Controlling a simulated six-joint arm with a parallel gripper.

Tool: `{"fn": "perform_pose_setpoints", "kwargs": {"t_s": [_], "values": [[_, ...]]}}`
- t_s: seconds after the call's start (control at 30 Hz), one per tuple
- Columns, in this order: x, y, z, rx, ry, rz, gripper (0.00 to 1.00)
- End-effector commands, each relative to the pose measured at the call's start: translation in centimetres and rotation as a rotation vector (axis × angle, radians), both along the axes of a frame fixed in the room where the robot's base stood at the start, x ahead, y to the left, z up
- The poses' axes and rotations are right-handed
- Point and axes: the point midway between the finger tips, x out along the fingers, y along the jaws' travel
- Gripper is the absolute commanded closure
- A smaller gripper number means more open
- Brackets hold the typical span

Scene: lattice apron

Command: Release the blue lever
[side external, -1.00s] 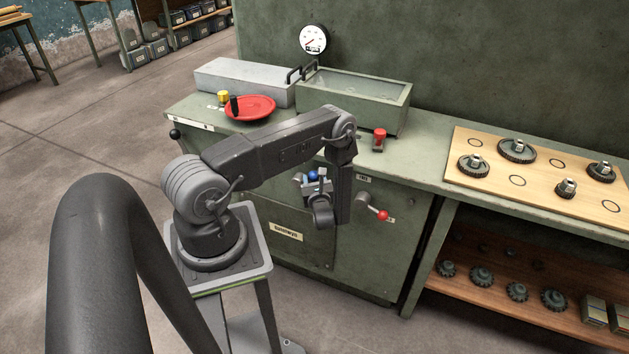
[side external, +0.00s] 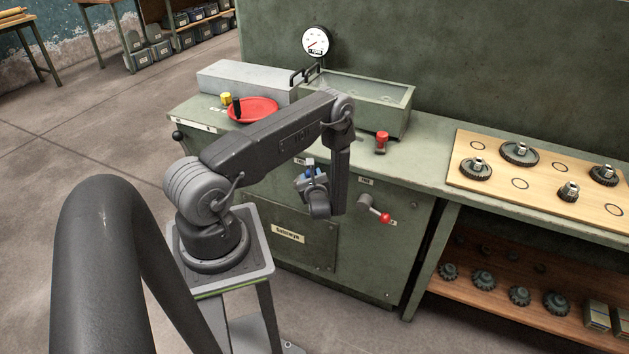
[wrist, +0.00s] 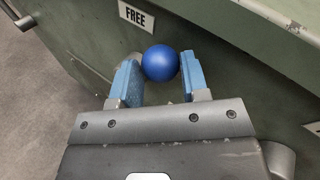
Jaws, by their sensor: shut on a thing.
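The blue lever's round knob (wrist: 160,63) sits between the two blue-padded fingers of my gripper (wrist: 162,76) in the wrist view. The gripper is shut on it. A white label reading FREE (wrist: 136,15) is on the green cabinet just beyond the knob. In the side view my gripper (side external: 313,174) is in front of the cabinet face, below the worktop, and only a bit of blue shows there. The lever's shaft is mostly hidden.
A red-knobbed lever (side external: 373,208) is to the right on the same cabinet front (side external: 350,250). A red push button (side external: 381,141), a red handwheel (side external: 253,110) and a metal trough (side external: 395,118) are on top. A gear board (side external: 540,180) lies further right.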

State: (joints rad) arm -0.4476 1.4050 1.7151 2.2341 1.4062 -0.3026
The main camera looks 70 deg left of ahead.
Motion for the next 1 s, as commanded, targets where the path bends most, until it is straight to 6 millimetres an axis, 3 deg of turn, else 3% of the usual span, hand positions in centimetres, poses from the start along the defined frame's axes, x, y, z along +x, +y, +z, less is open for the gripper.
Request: {"fn": "perform_pose_setpoints", "kwargs": {"t_s": [0.2, 0.23, 0.47, 0.77, 1.0], "values": [[0.3, 0.3, 0.2, 0.005, -0.017, 0.000, 1.00], [0.3, 0.3, 0.2, 0.005, -0.017, 0.000, 0.58], [0.3, 0.3, 0.2, 0.006, -0.014, 0.001, 0.36], [0.1, 0.0, 0.1, 0.003, -0.007, 0.000, 0.35], [-0.5, -3.1, 0.6, 0.003, -0.004, -0.005, 0.35]]}}
